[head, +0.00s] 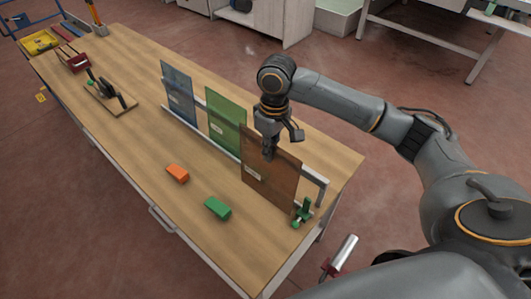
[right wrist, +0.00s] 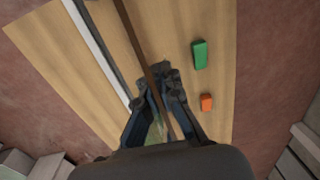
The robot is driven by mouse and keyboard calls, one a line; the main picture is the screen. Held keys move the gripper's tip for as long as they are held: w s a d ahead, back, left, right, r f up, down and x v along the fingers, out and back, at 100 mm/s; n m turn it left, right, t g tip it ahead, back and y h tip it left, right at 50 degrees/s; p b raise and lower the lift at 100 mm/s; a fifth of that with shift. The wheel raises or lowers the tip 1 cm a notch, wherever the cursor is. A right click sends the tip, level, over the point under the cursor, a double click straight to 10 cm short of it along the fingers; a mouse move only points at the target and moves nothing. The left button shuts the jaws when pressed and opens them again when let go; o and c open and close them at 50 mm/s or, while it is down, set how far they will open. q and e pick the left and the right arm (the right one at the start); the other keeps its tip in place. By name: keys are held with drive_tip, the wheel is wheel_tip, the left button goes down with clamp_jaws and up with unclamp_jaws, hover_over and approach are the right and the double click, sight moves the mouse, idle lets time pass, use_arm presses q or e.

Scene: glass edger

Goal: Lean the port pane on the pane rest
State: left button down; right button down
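The reddish-brown pane (head: 268,182), which I take for the port pane, stands near upright at the near end of the bench; its small label is unreadable. In the right wrist view the pane (right wrist: 131,30) shows as a thin strip running between the fingers. My right gripper (head: 269,152) is at its top edge, and the fingertips (right wrist: 160,75) lie close on both sides, apparently shut on it. A pale metal rail (head: 315,176), apparently the pane rest, runs behind it; I cannot tell whether they touch. My left gripper is not in view.
A blue pane (head: 178,91) and a green pane (head: 225,122) stand farther along the rail. An orange block (head: 177,174) and a green block (head: 217,208) lie on the bench in front. A small green clamp-like piece (head: 302,212) sits by the brown pane's near corner.

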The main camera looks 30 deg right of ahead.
drive_tip(key=shift+w+d+f, duration=0.7)
drive_tip(key=shift+w+d, duration=1.2)
drive_tip(key=shift+d, duration=2.65)
drive_tip(key=f, duration=0.5)
drive_tip(key=shift+s+a+b, duration=0.1)
drive_tip(key=shift+a+b, duration=0.15)
drive_tip(key=shift+b, duration=0.15)
drive_tip(key=shift+f, duration=0.5)
drive_tip(key=c, duration=1.4)
unclamp_jaws()
drive_tip(key=shift+c, duration=0.2)
drive_tip(key=shift+s, duration=0.1)
wheel_tip(320, 180, up, 12)
drive_tip(key=shift+w+d, duration=0.2)
drive_tip(key=shift+d, duration=0.2)
